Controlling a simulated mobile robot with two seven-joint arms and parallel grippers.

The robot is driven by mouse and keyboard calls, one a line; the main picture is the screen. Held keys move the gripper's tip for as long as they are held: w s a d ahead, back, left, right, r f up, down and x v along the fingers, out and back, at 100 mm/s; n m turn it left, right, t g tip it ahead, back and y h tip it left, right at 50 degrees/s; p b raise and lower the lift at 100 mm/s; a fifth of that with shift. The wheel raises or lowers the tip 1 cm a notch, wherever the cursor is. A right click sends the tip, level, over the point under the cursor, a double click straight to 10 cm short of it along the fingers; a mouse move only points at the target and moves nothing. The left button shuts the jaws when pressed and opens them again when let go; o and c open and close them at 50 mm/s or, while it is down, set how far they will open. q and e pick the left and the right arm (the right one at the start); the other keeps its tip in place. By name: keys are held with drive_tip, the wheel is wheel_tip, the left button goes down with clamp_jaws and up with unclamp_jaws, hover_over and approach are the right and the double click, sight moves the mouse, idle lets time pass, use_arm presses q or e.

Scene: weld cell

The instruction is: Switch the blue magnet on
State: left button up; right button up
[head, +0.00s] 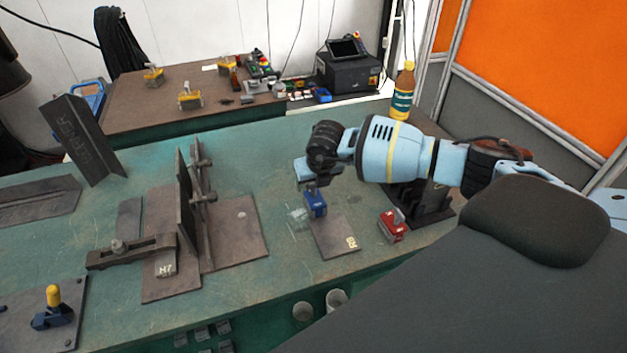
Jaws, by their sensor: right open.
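The blue magnet (316,207) stands upright at the far end of a small dark steel plate (337,242) on the green bench. My right gripper (309,184) points down just above the magnet, with its jaws open. The gripper hides the magnet's top, so I cannot tell how its switch is set or whether the fingers touch it. My left gripper is not in view.
A red magnet (391,227) stands right of the plate, near a dark bracket (432,206). Left are a clamped steel assembly (183,210) and a blue tool with a yellow knob (53,303). A bottle (403,92) stands behind my right arm.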

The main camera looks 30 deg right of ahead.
drive_tip(key=c, duration=1)
